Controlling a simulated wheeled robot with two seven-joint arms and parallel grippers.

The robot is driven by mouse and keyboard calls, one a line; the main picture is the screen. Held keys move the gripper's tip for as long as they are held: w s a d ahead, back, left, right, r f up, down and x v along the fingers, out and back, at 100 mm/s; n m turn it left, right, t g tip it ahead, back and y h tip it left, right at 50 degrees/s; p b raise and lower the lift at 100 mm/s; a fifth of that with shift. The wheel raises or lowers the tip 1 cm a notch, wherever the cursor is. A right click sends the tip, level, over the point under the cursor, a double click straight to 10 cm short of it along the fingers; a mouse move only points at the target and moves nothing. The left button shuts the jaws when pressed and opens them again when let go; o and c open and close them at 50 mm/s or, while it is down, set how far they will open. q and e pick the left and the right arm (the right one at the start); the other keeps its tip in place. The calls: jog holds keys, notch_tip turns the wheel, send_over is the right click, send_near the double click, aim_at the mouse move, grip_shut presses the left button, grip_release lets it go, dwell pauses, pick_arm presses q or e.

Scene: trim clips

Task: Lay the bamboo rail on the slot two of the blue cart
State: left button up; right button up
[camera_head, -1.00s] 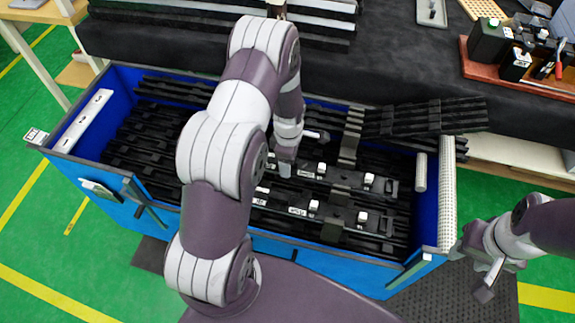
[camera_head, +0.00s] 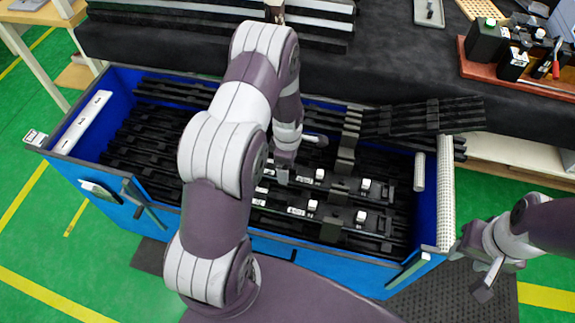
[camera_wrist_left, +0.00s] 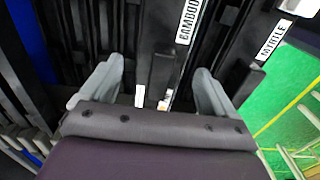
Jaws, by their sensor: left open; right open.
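My left gripper (camera_wrist_left: 158,92) is open, with its two fingers spread on either side of a dark rail labelled BAMBOO (camera_wrist_left: 188,22). It is not closed on the rail, and I cannot tell whether the fingers touch anything. In the head view my left gripper (camera_head: 284,176) is low over the middle of the blue cart (camera_head: 284,243), at the left part of the farther labelled rail (camera_head: 343,185). The label there is too small to read. My right gripper (camera_head: 487,278) is open and empty, outside the cart's right end. I cannot make out slot numbers.
Another labelled rail (camera_head: 335,219) lies nearer me in the cart; its label (camera_wrist_left: 272,40) is partly readable. Several black rails (camera_head: 425,117) stick up over the far right edge. A black-covered table (camera_head: 400,65) stands behind. Green floor lies around the cart.

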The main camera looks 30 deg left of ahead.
pick_arm(q)
notch_tip(320, 180, up, 11)
jog(key=s+d+r+m, duration=0.4)
jog(key=s+m, duration=0.3)
jog(key=m, duration=0.3)
jog(key=s+d+r+m+t, duration=0.1)
jog(key=s+d+r+m, duration=0.3)
jog(key=m, duration=0.7)
jog(key=s+r, duration=0.1)
jog(key=s, duration=0.1)
jog(key=shift+s, duration=0.4)
